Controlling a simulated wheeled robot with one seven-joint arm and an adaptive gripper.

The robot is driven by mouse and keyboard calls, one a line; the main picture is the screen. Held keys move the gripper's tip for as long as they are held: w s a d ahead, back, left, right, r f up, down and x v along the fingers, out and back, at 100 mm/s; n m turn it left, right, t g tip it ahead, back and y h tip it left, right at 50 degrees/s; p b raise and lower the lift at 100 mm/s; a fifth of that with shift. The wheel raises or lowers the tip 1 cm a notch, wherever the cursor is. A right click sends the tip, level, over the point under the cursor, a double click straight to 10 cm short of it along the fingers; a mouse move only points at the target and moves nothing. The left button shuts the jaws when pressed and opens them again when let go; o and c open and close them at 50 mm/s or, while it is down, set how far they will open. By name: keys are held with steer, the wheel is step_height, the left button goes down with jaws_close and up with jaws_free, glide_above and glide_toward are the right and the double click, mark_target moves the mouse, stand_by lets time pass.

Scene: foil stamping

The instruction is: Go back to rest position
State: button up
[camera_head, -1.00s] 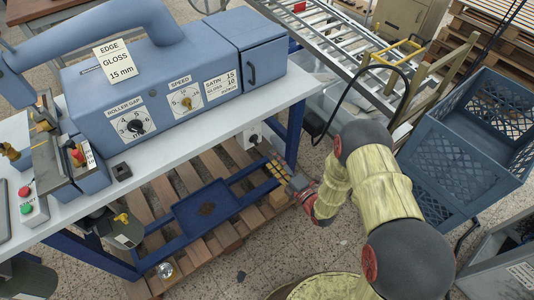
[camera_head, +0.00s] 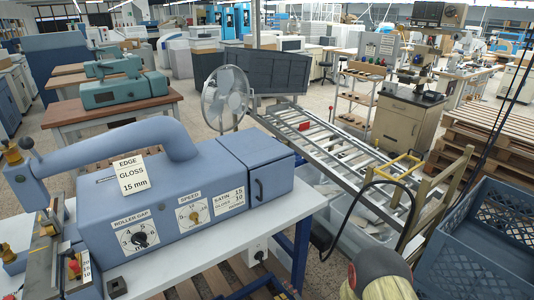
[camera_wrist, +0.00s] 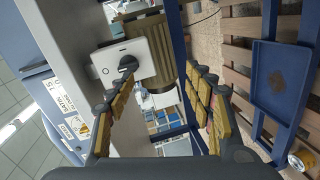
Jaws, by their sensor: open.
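My gripper (camera_wrist: 162,78) is open in the wrist view, its two padded fingers wide apart with nothing held between them. Beyond the fingertips, a white box with a black knob (camera_wrist: 112,66) is fixed under the table edge. The same knob box (camera_head: 256,249) shows below the tabletop in the head view. My gripper is outside the head view; only part of my arm shows at its bottom edge. The blue edge-gloss machine (camera_head: 180,205) stands on the white table (camera_head: 222,238), its roller gap and speed dials facing me.
A roller conveyor (camera_head: 335,158) runs behind the table, and a blue crate (camera_head: 480,245) stands at the right. Below the table are a wooden pallet (camera_wrist: 237,60), a blue tray (camera_wrist: 275,110) and a can (camera_wrist: 300,159). A fan (camera_head: 226,98) stands behind.

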steer(key=s+d+f+m+g+h, duration=0.3)
steer(key=f+m, duration=0.1)
steer(key=f, duration=0.4)
steer(key=s+d+r+m+g+h, duration=0.2)
steer(key=s+d+m+g+h, duration=0.35)
steer(key=d+m, duration=0.35)
steer(key=s+r+m, duration=0.3)
steer(key=s+r, duration=0.3)
steer(key=r, duration=0.8)
steer(key=s+r+m, duration=0.3)
steer(key=s+r, duration=0.4)
steer(key=r, duration=0.8)
steer(key=s+r+m, duration=0.3)
steer(key=s+r, duration=0.4)
steer(key=r, duration=0.7)
steer(key=shift+d+r+t, duration=0.3)
steer(key=shift+t, duration=0.05)
